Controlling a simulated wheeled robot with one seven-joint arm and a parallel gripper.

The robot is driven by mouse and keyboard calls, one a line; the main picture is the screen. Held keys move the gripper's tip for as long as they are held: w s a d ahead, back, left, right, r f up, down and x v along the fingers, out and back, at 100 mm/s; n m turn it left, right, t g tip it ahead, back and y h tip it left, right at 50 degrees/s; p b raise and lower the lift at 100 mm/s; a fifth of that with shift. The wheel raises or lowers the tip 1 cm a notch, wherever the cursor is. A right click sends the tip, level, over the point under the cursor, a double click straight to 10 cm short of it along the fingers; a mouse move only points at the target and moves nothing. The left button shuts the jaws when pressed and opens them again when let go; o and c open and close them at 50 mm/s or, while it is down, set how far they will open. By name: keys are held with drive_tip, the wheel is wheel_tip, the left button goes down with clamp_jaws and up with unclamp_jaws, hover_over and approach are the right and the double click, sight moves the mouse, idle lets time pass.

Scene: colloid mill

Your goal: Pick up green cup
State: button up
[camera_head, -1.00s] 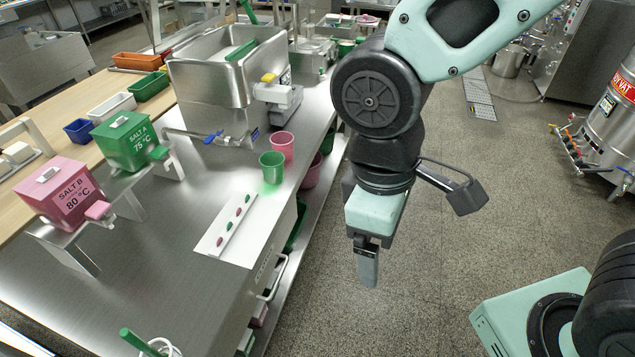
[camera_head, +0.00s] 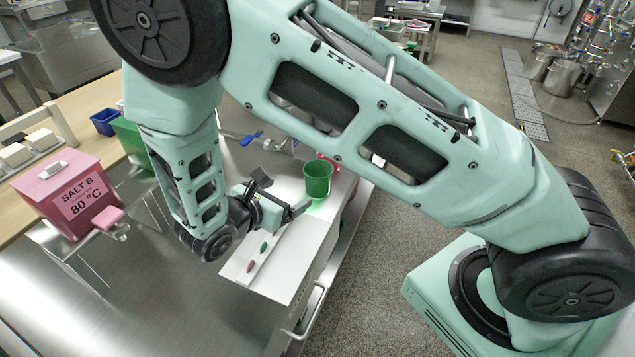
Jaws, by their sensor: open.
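The green cup (camera_head: 317,180) stands upright near the right edge of the steel table (camera_head: 150,300). My gripper (camera_head: 285,196) is just left of the cup, low over the table and pointing toward it. Its jaws are open and nothing shows between them. One finger reaches close to the cup's lower left side; I cannot tell if it touches. A pink cup (camera_head: 334,164) stands right behind the green one, mostly hidden by it.
A pink box marked SALT B (camera_head: 66,192) stands at the left, with a green box (camera_head: 128,135) mostly hidden by my arm. A white panel with coloured buttons (camera_head: 250,272) lies below my gripper. A blue-handled tap (camera_head: 252,138) is behind. Open floor lies right of the table.

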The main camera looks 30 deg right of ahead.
sight(309, 183)
drive_tip(key=p+x, duration=0.1)
drive_tip(key=x, duration=0.8)
drive_tip(key=shift+s, duration=0.1)
drive_tip(key=shift+s+f+p+x, duration=0.15)
drive_tip(key=shift+p+x, duration=0.4)
drive_tip(key=shift+x, duration=0.85)
drive_tip(key=shift+s+f+p+x, duration=0.1)
drive_tip(key=shift+p+x, duration=0.45)
drive_tip(key=shift+x, duration=0.8)
drive_tip(key=c, duration=1.1)
